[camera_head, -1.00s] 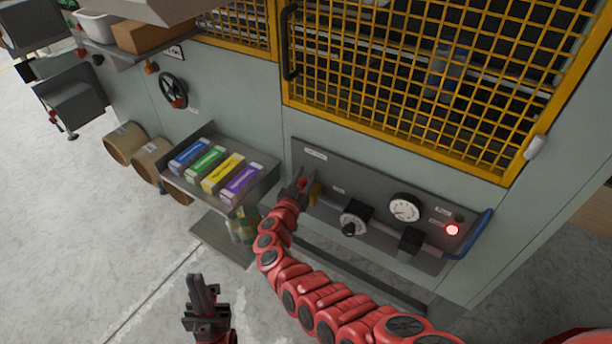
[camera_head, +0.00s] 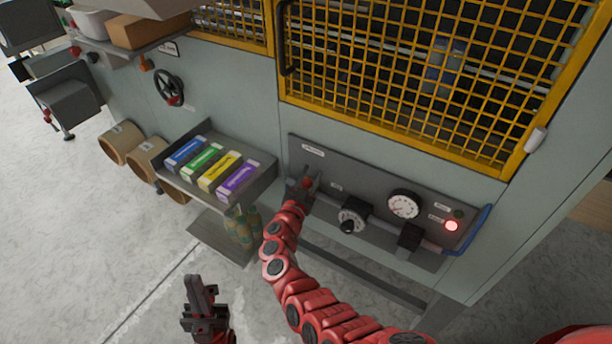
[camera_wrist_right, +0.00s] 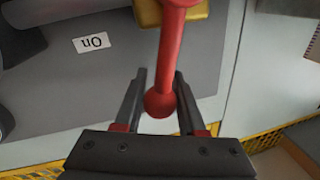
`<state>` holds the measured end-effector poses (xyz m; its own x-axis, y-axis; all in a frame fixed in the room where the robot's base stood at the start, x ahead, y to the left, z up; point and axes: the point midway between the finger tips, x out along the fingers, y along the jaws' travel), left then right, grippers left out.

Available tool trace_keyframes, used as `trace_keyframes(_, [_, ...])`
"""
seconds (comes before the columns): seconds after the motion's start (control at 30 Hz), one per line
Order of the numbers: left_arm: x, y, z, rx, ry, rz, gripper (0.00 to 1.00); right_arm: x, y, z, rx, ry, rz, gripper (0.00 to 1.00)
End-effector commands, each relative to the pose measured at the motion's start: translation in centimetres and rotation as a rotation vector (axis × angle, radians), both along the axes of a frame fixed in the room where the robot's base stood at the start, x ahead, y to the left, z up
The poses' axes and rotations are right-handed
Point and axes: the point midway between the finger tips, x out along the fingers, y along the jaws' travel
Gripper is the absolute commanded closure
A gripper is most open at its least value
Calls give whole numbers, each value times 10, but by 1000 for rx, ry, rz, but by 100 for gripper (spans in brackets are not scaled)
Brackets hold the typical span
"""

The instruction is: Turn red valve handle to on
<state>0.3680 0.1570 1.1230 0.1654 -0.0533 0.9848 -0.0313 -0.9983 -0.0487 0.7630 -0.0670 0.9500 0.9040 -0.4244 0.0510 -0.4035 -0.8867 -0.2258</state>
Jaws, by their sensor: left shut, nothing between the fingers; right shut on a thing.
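The red valve handle (camera_wrist_right: 168,60) is a rod with a ball end, on a yellow valve body (camera_wrist_right: 190,12) at the top of the right wrist view. Its ball end lies between the fingers of my right gripper (camera_wrist_right: 158,88), which is shut on it. An "On" label (camera_wrist_right: 93,42) appears upside down on the panel, left of the handle. My left gripper (camera_head: 198,290) is shut and empty, low over the floor, away from the panel.
A tray (camera_head: 262,172) of coloured boxes juts out left of the valve. The floor below left is mostly clear.

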Motion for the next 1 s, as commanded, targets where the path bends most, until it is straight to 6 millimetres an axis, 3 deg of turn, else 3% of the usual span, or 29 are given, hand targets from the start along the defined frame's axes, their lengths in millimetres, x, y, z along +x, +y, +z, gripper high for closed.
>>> trace_keyframes(0.1, [0, 0, -14, 0, 0, 0, 100, -6, -7, -9, 71, -49, -2, 100])
trace_keyframes(0.43, [0, 0, -38, 0, 0, 0, 100, -15, -20, -13, 227, -164, -1, 100])
trace_keyframes(1.0, [0, 0, -45, 0, 0, 0, 100, -18, -23, -13, 284, -204, 1, 100])
